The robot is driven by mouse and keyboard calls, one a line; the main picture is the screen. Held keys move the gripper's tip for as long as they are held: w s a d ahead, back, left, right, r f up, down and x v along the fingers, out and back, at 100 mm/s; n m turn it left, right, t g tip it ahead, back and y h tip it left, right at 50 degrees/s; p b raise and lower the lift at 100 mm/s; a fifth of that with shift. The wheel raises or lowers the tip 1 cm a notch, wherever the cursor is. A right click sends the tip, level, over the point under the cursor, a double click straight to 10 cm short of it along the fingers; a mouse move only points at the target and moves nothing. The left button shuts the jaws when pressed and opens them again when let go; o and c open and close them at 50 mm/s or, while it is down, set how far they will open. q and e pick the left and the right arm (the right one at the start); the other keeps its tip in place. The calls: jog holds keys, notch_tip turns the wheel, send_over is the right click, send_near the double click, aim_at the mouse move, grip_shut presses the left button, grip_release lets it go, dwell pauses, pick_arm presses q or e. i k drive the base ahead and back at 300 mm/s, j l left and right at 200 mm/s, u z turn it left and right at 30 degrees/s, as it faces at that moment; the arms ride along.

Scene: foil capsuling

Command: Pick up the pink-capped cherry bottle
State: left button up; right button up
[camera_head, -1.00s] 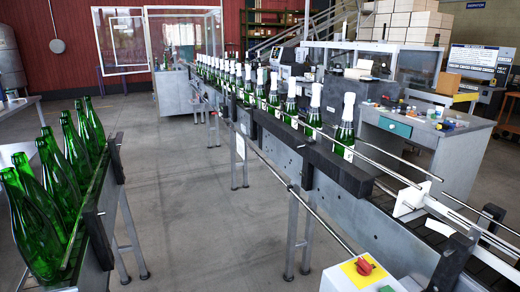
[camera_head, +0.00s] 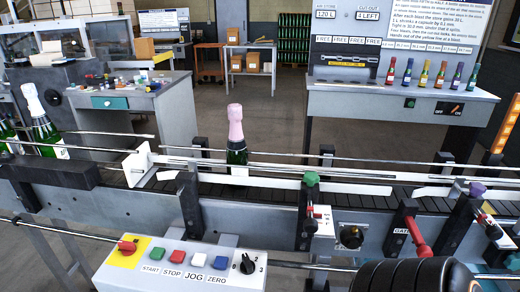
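The pink-capped bottle (camera_head: 236,136) stands upright on the conveyor (camera_head: 280,188), behind the front guide rail. Its cap and neck are pale pink over green glass. The rail hides part of its lower body, and a white label shows below the rail. Neither of my grippers shows in the head view. A black ribbed rounded shape at the bottom right is cut off by the frame edge, and I cannot tell what it is.
White-capped green bottles (camera_head: 42,128) stand on the conveyor at the left. A control box (camera_head: 180,262) with coloured buttons sits at the front. Coloured knobs and clamps line the conveyor's front side. A bench with several small coloured bottles (camera_head: 424,75) stands behind.

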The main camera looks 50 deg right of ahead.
aim_at(236, 151)
jog(key=z, duration=1.5)
jog(key=k+j, duration=0.15)
jog(key=j, duration=0.2)
